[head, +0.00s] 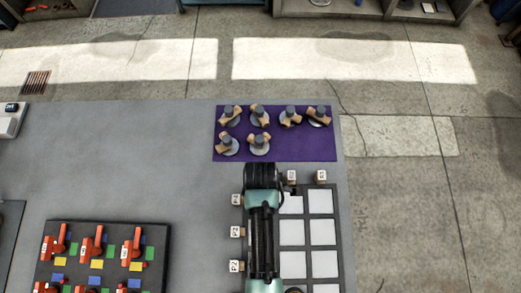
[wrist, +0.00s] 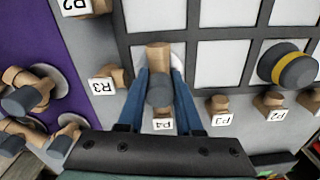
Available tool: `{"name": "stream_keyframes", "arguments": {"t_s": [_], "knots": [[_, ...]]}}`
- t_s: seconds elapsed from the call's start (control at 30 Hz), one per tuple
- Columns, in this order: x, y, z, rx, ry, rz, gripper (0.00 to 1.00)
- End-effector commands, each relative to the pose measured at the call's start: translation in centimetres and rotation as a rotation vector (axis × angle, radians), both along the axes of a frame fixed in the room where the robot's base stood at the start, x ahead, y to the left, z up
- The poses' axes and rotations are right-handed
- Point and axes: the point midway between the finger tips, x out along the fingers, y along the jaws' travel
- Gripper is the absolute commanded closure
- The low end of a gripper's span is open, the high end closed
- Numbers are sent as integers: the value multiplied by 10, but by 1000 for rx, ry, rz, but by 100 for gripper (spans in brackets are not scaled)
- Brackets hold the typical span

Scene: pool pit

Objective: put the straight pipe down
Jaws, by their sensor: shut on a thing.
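My gripper (wrist: 158,78) is shut on the straight pipe (wrist: 158,53), a tan wooden piece with a dark grey round part, seen between its two blue fingers in the wrist view. In the head view my arm hides the pipe and the fingertips.
A purple mat (head: 275,152) with several wood-and-grey fittings lies just beyond the board. A grey piece with a yellow band (wrist: 290,66) sits in another cell. A dark board (head: 108,233) with red valves is at lower left. The grey table (head: 125,150) between is clear.

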Motion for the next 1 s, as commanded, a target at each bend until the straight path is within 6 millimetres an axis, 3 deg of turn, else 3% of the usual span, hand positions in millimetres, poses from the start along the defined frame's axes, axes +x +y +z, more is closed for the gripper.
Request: {"name": "stream_keyframes", "arguments": {"t_s": [0.3, 0.33, 0.5, 0.8, 1.0], "knots": [[1, 0, -3, 0, -1, 0, 100], [0, 0, -3, 0, 0, 0, 64], [0, 0, -3, 0, 0, 0, 36], [0, 0, 0, 0, -1, 0, 36], [2, 0, 20, 0, -4, 0, 36]]}}
